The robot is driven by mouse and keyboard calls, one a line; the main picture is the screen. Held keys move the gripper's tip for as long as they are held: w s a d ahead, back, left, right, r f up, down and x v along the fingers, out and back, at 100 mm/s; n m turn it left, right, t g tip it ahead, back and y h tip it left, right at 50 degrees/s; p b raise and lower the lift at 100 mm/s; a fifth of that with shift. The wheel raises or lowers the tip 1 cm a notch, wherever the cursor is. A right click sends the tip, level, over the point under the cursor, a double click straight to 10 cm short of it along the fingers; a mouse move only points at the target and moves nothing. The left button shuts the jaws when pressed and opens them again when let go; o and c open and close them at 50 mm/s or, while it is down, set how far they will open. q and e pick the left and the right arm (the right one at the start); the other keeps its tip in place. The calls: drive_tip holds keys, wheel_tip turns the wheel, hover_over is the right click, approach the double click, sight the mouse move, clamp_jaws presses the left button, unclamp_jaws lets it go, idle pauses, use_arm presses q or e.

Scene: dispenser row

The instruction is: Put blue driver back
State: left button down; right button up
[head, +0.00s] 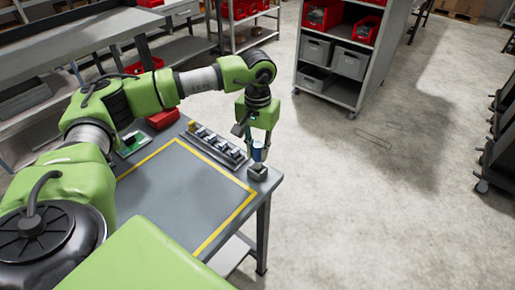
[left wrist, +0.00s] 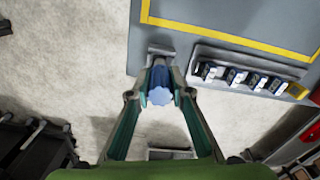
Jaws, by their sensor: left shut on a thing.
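The blue driver (head: 258,153) is upright between the fingers of my left gripper (head: 259,146), which is shut on it. A small dark grey holder (head: 257,173) stands at the table's right corner, directly below the driver. In the left wrist view the driver's blue end (left wrist: 158,87) shows between the fingers, with part of the grey holder (left wrist: 160,52) just past the fingertips. Whether the driver's lower end is inside the holder or just above it, I cannot tell. My right gripper is not in view.
A grey rack (head: 218,147) with a row of several dispensers stands on the table (head: 178,196) beside the holder. A yellow line borders the table's clear middle. A red bin (head: 162,119) sits at the back edge. Open floor lies to the right.

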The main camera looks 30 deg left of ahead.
use_arm(q)
drive_tip(key=shift+f, duration=0.55)
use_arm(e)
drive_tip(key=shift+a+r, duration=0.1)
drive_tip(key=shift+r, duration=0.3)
use_arm(q)
drive_tip(key=shift+f, duration=0.1)
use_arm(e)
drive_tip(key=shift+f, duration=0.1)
use_arm(q)
drive_tip(key=shift+f+b, duration=0.55)
drive_tip(key=shift+b, duration=0.05)
drive_tip(key=c, duration=1.8)
unclamp_jaws()
drive_tip(key=shift+c, duration=0.2)
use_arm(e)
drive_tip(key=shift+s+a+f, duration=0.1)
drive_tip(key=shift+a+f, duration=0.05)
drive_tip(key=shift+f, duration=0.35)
use_arm(q)
drive_tip(key=shift+r, duration=0.15)
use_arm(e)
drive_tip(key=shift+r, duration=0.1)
